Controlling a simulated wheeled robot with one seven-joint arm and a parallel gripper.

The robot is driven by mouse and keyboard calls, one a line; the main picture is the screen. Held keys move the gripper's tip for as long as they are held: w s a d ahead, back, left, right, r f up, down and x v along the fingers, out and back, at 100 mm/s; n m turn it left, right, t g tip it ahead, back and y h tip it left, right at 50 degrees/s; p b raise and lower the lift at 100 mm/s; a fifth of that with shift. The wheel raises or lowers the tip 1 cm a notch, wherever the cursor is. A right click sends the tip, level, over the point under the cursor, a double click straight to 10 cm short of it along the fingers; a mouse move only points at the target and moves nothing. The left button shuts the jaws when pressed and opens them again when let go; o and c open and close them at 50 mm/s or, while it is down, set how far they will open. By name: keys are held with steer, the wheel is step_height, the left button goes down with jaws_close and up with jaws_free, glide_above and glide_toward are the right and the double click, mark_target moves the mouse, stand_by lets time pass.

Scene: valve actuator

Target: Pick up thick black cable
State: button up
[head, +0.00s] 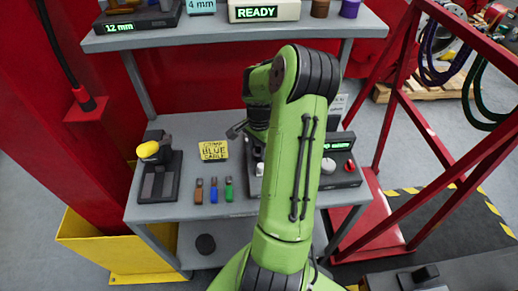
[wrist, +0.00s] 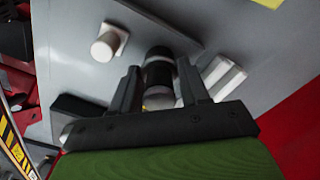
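In the wrist view, a thick black cylindrical piece (wrist: 158,74) with a pale band and a pale near end lies between the two fingers of my gripper (wrist: 158,85). It looks like a short thick black cable piece. The fingers stand apart, one on each side of it, with little or no gap; I cannot tell whether they press on it. In the head view my green arm hides most of the gripper and this piece. A separate long black cable (head: 58,45) hangs along the red column at the upper left.
The grey worktable (head: 160,212) holds a yellow sign (head: 213,150), brown, blue and green stubs, a device with a yellow knob (head: 148,149) and a dark device with a green display (head: 338,172). A shelf crosses above. A red frame with hanging cables (head: 485,95) stands right.

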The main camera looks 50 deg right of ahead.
steer(key=c, duration=0.7)
step_height(320, 180, up, 10)
steer(key=shift+r+p, duration=0.1)
steer(key=shift+p, duration=0.85)
